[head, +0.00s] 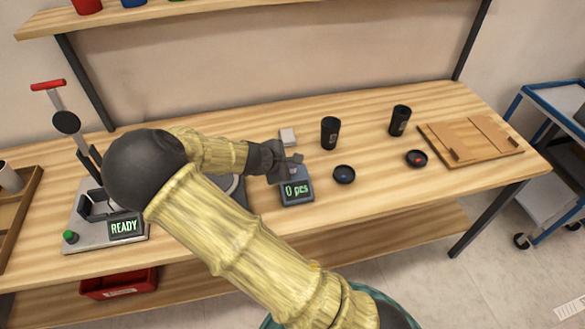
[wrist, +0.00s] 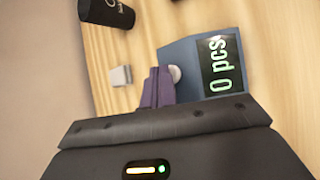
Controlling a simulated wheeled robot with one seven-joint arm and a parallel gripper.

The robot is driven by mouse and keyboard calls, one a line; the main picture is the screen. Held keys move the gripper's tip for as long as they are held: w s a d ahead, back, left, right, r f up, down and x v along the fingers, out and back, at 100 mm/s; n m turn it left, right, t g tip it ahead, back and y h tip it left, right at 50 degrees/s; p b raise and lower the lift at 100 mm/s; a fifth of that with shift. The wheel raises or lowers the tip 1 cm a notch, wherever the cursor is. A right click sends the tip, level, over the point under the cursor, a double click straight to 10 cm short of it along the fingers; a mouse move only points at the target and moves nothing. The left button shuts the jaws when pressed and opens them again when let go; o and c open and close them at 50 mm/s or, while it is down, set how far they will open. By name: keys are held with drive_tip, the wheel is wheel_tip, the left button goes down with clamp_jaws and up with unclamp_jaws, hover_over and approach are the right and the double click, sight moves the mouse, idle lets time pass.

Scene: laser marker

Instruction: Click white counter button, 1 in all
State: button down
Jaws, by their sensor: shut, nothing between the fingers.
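The counter (head: 297,190) is a small blue-grey box on the table, and its display reads "0 pcs". It also shows in the wrist view (wrist: 180,52), turned on its side. Its white round button (wrist: 175,73) is partly visible right beside my fingertips. My gripper (head: 286,167) is shut and empty, just behind and over the counter's top in the head view. Its fingers (wrist: 157,88) appear dark purple in the wrist view. I cannot tell whether they touch the button. In the head view the gripper hides most of the button area.
A white block (head: 288,137) stands behind the counter. Two black cups (head: 330,133) and (head: 399,120) and two small dark dishes (head: 344,174) and (head: 416,158) stand to the right. A machine with a "READY" display (head: 125,226) is at left.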

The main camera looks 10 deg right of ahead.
drive_tip(key=shift+f, duration=0.25)
drive_tip(key=shift+r, duration=0.15)
idle(0.3)
drive_tip(key=shift+r+p, duration=0.8)
drive_tip(key=shift+r, duration=0.1)
wheel_tip(320, 180, up, 5)
drive_tip(key=p, duration=0.4)
idle(0.6)
